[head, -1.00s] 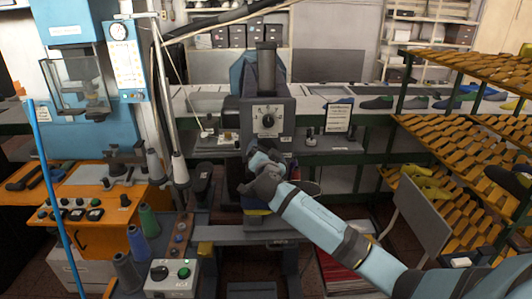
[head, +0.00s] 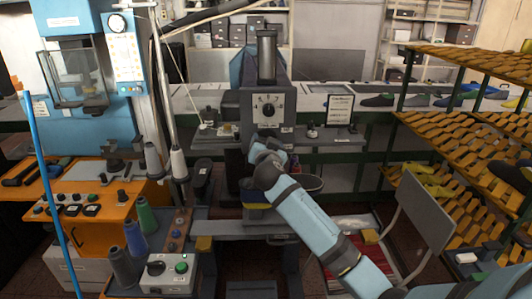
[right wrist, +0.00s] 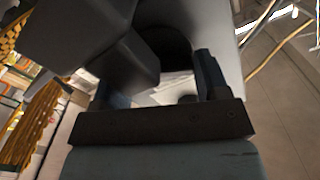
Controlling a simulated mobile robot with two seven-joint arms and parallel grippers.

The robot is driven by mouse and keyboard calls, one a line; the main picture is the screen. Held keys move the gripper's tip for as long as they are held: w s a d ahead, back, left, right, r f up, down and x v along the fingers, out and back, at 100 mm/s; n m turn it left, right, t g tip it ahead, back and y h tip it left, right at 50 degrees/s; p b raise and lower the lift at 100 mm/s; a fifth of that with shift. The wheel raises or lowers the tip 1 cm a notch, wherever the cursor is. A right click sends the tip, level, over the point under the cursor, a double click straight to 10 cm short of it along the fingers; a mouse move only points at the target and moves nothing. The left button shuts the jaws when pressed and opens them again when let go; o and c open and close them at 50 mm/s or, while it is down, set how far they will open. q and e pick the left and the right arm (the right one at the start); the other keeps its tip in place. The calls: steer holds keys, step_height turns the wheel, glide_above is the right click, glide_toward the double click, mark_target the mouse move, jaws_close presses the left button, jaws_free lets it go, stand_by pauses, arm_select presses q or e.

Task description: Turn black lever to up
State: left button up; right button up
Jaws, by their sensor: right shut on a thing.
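A grey machine (head: 285,105) stands mid-picture in the head view, with a round dial (head: 267,109) on its front panel. My right arm reaches up from the lower right, and my right gripper (head: 261,153) is at the machine's front, just below the dial. My own wrist hides most of its fingers there. In the right wrist view, the gripper's two fingers (right wrist: 160,88) stand apart close against dark grey machine parts. The gripper is shut on what seems to be the black lever, but its shape and angle are mostly hidden. My left gripper is not in view.
An orange bench (head: 85,190) with buttons and thread cones stands at the left. A control box (head: 170,272) with a green button is at the lower left. Sloped orange shoe racks (head: 460,150) and a grey chair (head: 425,215) stand to the right of the machine.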

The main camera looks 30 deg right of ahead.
steer(key=shift+f+n, duration=0.15)
steer(key=shift+n, duration=0.75)
steer(key=n, duration=0.2)
steer(key=shift+n, duration=0.4)
steer(key=n+p, duration=0.1)
steer(key=n, duration=0.2)
steer(key=shift+r, duration=0.2)
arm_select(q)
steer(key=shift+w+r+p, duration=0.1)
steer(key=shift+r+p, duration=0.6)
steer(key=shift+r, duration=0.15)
arm_select(e)
steer(key=shift+n, duration=1.8)
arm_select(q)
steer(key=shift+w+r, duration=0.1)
arm_select(e)
steer(key=o, duration=0.9)
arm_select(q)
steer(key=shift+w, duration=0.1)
arm_select(e)
steer(key=shift+o, duration=0.2)
